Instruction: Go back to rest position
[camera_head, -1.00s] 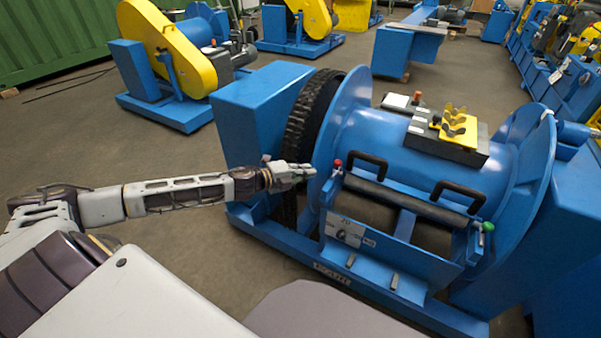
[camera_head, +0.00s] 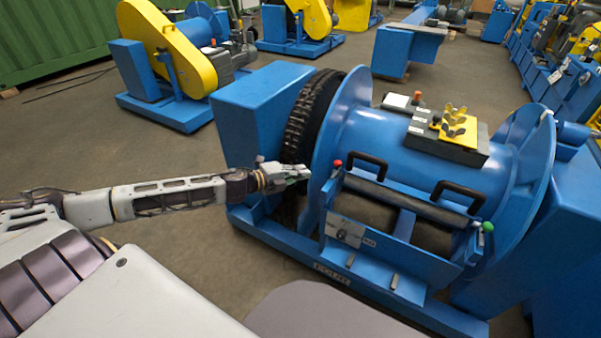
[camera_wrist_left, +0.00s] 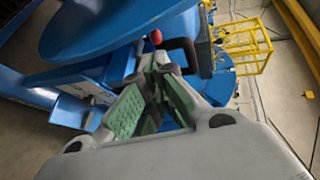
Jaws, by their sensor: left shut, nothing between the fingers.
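My left gripper (camera_head: 301,171) is at the end of my outstretched left arm, in front of the black chain (camera_head: 306,118) on the left side of the blue drum machine (camera_head: 400,140). It is shut and empty. In the left wrist view its green-padded fingers (camera_wrist_left: 152,100) show large, with the blue machine (camera_wrist_left: 110,35) behind them. I cannot tell from the head view whether the fingertips touch the machine. My right gripper is in neither view.
A yellow-guarded blue machine (camera_head: 168,50) stands behind on the left. The floor (camera_head: 90,150) left of the arm is clear.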

